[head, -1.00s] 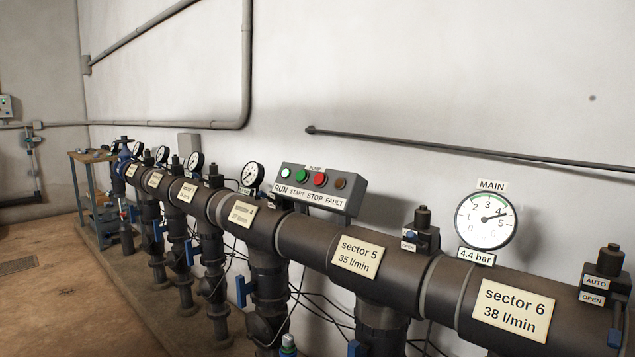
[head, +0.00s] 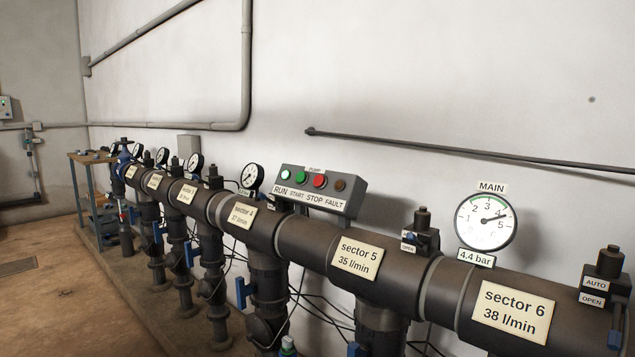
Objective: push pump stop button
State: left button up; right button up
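The grey pump control box (head: 346,207) is mounted above the manifold pipe, near the middle of the head view. Its sloped face carries, from left to right, a bright green RUN lamp (head: 286,174), a green START button (head: 301,177), a red STOP button (head: 319,181) and a dark brown FAULT lamp (head: 340,185). The RUN lamp looks lit and the FAULT lamp looks dark. Nothing touches the red STOP button. Neither of my grippers shows in the head view.
The large manifold pipe (head: 302,237) runs from far left to near right below the box, with sector labels and valves. The MAIN gauge (head: 485,221) stands right of the box, above a 4.4 bar label. A workbench (head: 84,155) stands far left.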

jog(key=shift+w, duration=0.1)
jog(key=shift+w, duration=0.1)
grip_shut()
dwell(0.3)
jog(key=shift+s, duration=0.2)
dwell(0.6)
